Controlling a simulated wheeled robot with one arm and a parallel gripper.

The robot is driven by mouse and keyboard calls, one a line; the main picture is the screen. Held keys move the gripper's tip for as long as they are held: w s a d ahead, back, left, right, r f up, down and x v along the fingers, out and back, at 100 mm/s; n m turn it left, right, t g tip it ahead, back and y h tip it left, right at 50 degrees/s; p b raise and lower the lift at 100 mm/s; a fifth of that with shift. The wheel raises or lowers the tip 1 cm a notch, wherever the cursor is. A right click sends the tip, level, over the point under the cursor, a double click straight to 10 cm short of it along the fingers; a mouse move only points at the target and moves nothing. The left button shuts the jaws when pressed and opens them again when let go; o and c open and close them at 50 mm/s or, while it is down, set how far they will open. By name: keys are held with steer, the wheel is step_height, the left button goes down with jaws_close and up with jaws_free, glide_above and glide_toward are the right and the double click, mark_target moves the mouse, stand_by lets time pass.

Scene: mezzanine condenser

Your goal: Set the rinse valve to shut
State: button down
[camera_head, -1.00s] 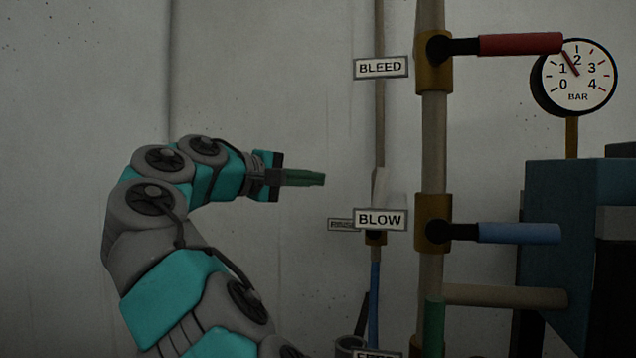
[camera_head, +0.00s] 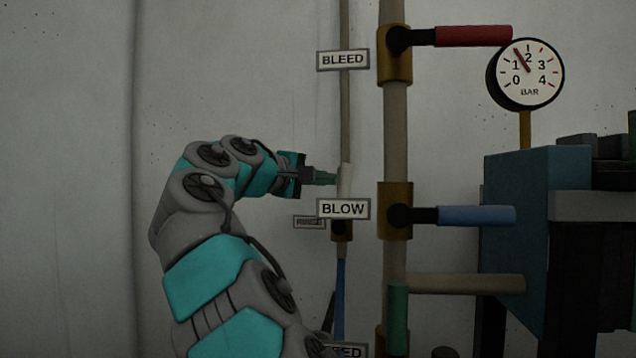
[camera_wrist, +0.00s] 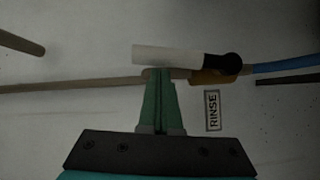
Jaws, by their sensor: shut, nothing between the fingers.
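The rinse valve has a white handle (camera_head: 346,180) that stands upright along its thin pipe in the head view, above a brass body (camera_head: 341,232). In the wrist view the white handle (camera_wrist: 175,55) runs roughly parallel to the pipe, from a black hub (camera_wrist: 226,64) by the brass body (camera_wrist: 208,78). The RINSE label (camera_wrist: 212,110) is beside it. My gripper (camera_head: 334,178) is shut and empty, its green fingers pointing at the handle. The BLOW label partly hides the valve.
A thicker pipe to the right carries the red bleed handle (camera_head: 474,36) and the blue blow handle (camera_head: 476,215). A pressure gauge (camera_head: 526,74) and a blue box (camera_head: 535,215) stand farther right. The wall on the left is bare.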

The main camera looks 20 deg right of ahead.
steer(key=shift+d+r, duration=0.1)
stand_by(0.3)
steer(key=shift+s+d+r+m+y+p, duration=0.2)
steer(key=shift+s+d+m+y+p, duration=0.5)
steer(key=shift+m+p, duration=0.2)
steer(key=s+d+f+m+y, duration=0.2)
steer(key=s+d, duration=0.1)
steer(key=d, duration=0.2)
steer(key=shift+p, duration=0.45)
steer(key=shift+d, duration=0.1)
steer(key=shift+r, duration=0.1)
